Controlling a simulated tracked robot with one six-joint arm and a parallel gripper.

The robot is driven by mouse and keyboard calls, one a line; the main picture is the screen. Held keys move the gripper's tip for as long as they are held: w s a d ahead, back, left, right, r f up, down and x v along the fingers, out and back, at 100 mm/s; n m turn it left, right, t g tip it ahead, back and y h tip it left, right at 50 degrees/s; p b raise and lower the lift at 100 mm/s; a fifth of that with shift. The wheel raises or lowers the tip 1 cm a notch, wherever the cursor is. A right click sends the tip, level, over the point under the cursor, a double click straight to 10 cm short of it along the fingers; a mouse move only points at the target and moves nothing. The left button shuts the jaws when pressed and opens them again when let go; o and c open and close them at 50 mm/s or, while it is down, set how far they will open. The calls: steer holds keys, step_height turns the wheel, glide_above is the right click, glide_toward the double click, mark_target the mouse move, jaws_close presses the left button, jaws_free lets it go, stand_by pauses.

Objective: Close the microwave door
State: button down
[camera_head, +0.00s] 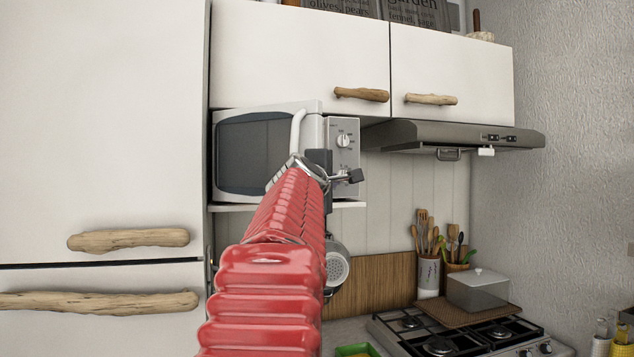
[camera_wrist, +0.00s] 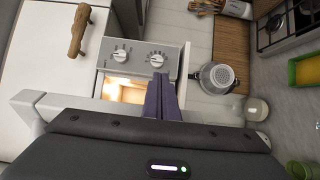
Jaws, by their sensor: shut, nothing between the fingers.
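The white microwave (camera_head: 340,143) stands on a shelf under the wall cabinets. Its door (camera_head: 235,155), with a dark window and a pale curved handle (camera_head: 298,128), is on the left in the head view. The door stands ajar: the wrist view shows the lit interior (camera_wrist: 125,92) between the control panel (camera_wrist: 140,58) and the pale door edge (camera_wrist: 85,108). My gripper (camera_wrist: 164,80) is shut and empty, in front of the opening beside the control panel. Whether it touches the door cannot be told. In the head view, my red arm hides the door's lower right part.
Wall cabinets with driftwood handles (camera_head: 362,95) hang above. A range hood (camera_head: 455,135) is close on the right. A metal strainer (camera_head: 336,268) hangs below the microwave.

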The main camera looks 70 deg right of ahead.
steer(key=s+a, duration=0.5)
steer(key=a, duration=0.5)
steer(key=shift+s, duration=0.2)
steer(key=shift+w, duration=0.1)
steer(key=w+a+f+y, duration=0.2)
steer(key=w+a+f, duration=0.1)
steer(key=w+f, duration=0.55)
steer(key=w+a+r+m+g+h, duration=0.1)
steer(key=w+a+r+m+g, duration=0.1)
steer(key=w+a, duration=0.5)
steer(key=shift+w+a+r+g+h, duration=0.3)
steer(key=shift+w+g, duration=0.4)
steer(key=shift+w, duration=0.5)
steer(key=shift+d, duration=0.2)
steer(key=x, duration=1.3)
steer(key=shift+d, duration=0.35)
